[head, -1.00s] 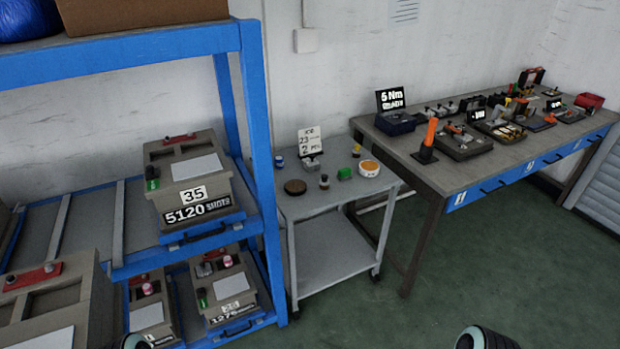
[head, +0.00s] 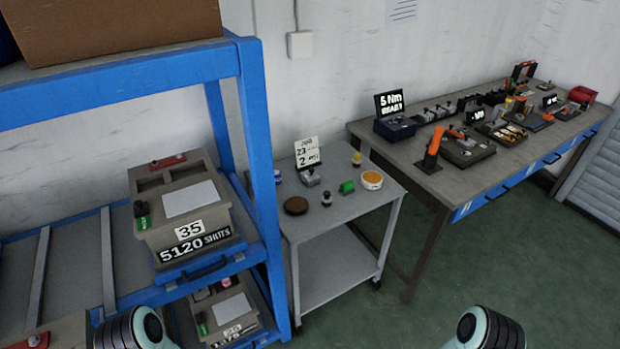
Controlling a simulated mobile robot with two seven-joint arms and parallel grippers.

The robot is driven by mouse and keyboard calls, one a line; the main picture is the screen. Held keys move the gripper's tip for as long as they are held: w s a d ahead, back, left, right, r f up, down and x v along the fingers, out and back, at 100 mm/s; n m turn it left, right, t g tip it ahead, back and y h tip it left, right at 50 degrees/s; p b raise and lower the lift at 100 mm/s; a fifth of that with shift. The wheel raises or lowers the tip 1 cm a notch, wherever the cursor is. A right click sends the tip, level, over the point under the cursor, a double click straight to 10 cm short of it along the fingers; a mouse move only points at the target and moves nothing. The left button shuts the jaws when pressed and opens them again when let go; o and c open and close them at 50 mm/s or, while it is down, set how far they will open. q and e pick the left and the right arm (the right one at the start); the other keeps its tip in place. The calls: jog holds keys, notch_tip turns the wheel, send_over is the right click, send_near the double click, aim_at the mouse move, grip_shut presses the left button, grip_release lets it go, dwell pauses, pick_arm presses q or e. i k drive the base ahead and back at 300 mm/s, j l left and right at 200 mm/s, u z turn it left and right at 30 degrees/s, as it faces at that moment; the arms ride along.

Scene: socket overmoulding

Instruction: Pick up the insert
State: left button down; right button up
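I cannot tell which object is the insert; the small parts are too far away to identify. Small parts stand on the grey cart (head: 342,220) and on the workbench (head: 400,160). On the cart are a dark round disc (head: 296,205), a small dark knob-like item (head: 326,198), a green block (head: 347,187), an orange-topped round tin (head: 371,180) and a card reading "23" and "2" (head: 307,152). Only rounded links of my two arms show at the bottom edge. Both grippers are out of view.
A blue rack (head: 262,150) on the left holds heavy mould blocks, one marked "5120 shots" (head: 185,205). A display reading "5 Nm ready" (head: 389,103) and an orange-handled tool (head: 433,148) are on the workbench. Green floor (head: 420,320) in front is clear.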

aim_at(309, 177)
jog(key=i+l, duration=0.2)
jog(key=l, duration=0.15)
jog(key=i+l, duration=0.15)
jog(key=l, duration=0.2)
jog(key=i+l, duration=0.2)
jog(key=l, duration=0.2)
jog(key=i+l, duration=0.15)
jog(key=l, duration=0.2)
jog(key=i+l, duration=0.2)
jog(key=l, duration=0.15)
jog(key=i+l+u, duration=0.1)
jog(key=l, duration=0.25)
jog(key=i+l+u, duration=0.1)
jog(key=l, duration=0.25)
jog(key=i+l+u, duration=0.1)
jog(key=l, duration=0.25)
jog(key=i, duration=0.1)
